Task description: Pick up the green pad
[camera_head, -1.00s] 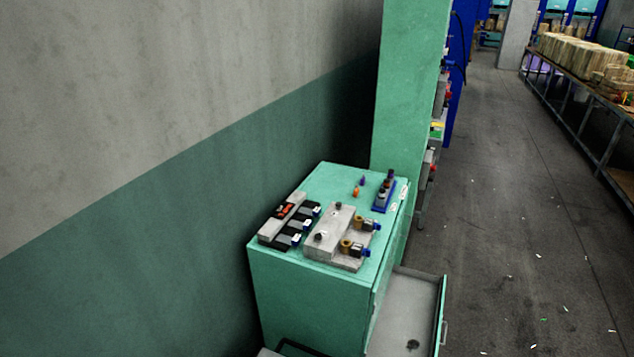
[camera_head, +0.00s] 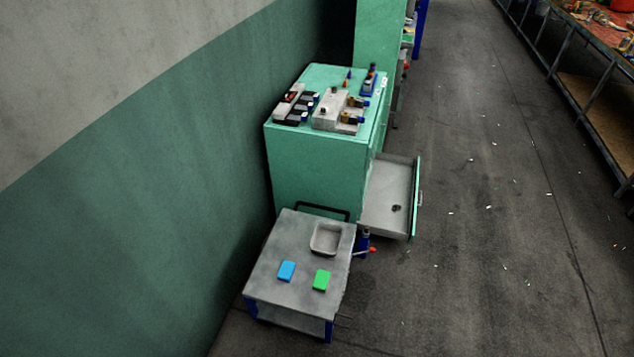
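The green pad (camera_head: 321,280) lies flat on the grey top of a small cart (camera_head: 272,255), near its front right. A blue pad (camera_head: 286,271) lies to its left, apart from it. Neither of my grippers shows in the head view, so their state is hidden.
A grey tray (camera_head: 326,238) sits at the back of the cart top. A green cabinet (camera_head: 312,170) with machine parts on top stands behind, its drawer (camera_head: 388,197) open to the right. A wall (camera_head: 150,190) runs along the left. The floor (camera_head: 490,230) to the right is mostly clear.

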